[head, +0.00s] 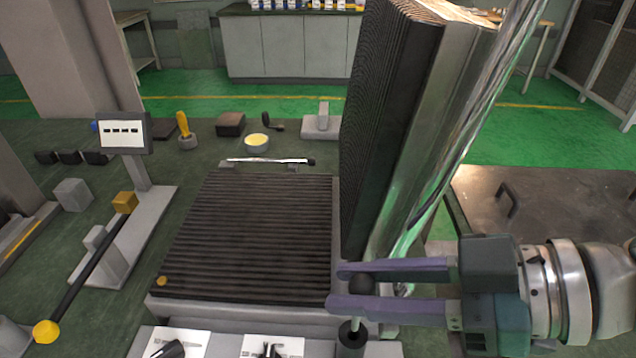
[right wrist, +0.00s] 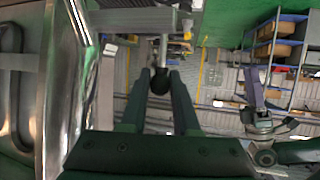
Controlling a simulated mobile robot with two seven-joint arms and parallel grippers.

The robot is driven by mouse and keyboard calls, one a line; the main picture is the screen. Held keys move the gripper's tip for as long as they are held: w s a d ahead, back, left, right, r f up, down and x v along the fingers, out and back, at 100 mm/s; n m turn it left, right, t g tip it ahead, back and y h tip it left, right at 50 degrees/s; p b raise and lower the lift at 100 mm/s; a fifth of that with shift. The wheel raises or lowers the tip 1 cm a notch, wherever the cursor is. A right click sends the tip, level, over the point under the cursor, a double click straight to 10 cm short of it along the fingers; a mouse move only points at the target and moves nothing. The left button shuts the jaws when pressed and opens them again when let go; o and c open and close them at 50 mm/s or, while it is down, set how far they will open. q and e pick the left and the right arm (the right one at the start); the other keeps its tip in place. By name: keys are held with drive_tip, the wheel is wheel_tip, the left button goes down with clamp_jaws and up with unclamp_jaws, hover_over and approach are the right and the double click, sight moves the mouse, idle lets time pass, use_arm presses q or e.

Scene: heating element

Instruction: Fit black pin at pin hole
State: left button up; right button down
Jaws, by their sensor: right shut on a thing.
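The black ball also shows between the fingertips in the right wrist view (right wrist: 160,82). Below the fingers, a short pale shaft meets a dark round piece (head: 352,334) at the front right of the ribbed black bed (head: 250,235). I cannot tell whether this is the pin hole or how deep the shaft sits. What looks like my left gripper (right wrist: 254,90) shows at the right of the right wrist view; its opening is unclear.
A tall ribbed block with a shiny metal side (head: 440,130) stands right behind my right gripper. A small display (head: 125,131) and a black lever with yellow ends (head: 90,268) are at left. White cards (head: 178,342) with small parts lie in front.

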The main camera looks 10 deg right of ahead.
sight(355, 329)
drive_tip(key=shift+p, duration=0.3)
drive_tip(key=shift+f, duration=0.1)
idle(0.5)
drive_tip(key=shift+f+b, duration=0.35)
drive_tip(key=shift+b, duration=0.05)
drive_tip(key=shift+f+b, duration=0.85)
drive_tip(key=shift+f, duration=0.3)
drive_tip(key=shift+f+b, duration=0.55)
drive_tip(key=shift+f, duration=0.2)
drive_tip(key=shift+r, duration=0.15)
drive_tip(key=shift+r+p, duration=1.9)
drive_tip(key=shift+p, duration=0.4)
